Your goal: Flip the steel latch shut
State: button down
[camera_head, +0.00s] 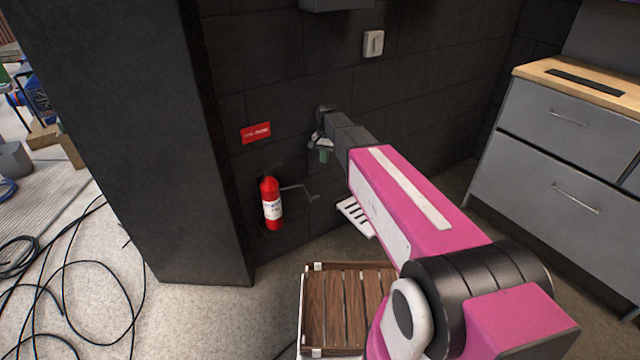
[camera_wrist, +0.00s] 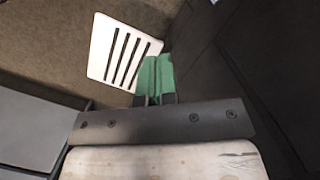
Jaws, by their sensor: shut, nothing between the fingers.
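My gripper (camera_head: 324,154) is near the dark wall, above and right of the red fire extinguisher (camera_head: 271,203). Its green fingertips (camera_wrist: 154,78) are together in the wrist view, with nothing between them. A thin grey metal bar (camera_head: 300,190) with a bent end sticks out to the right of the extinguisher, below my gripper and apart from it. I cannot tell whether this bar is the steel latch. No clear latch shows in the wrist view.
A white slotted plate (camera_head: 355,216) is low down behind my arm; it also shows in the wrist view (camera_wrist: 119,52). A wooden slatted crate (camera_head: 326,308) stands on the floor below. Grey drawers (camera_head: 560,150) stand at right, a dark pillar (camera_head: 165,140) at left. Black cables (camera_head: 75,265) lie beyond it.

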jog(key=s+a+f, duration=0.1)
jog(key=s+f, duration=0.4)
jog(key=f, duration=0.6)
jog(key=shift+a+f, duration=0.3)
jog(key=shift+a, duration=0.1)
jog(key=shift+s, duration=0.2)
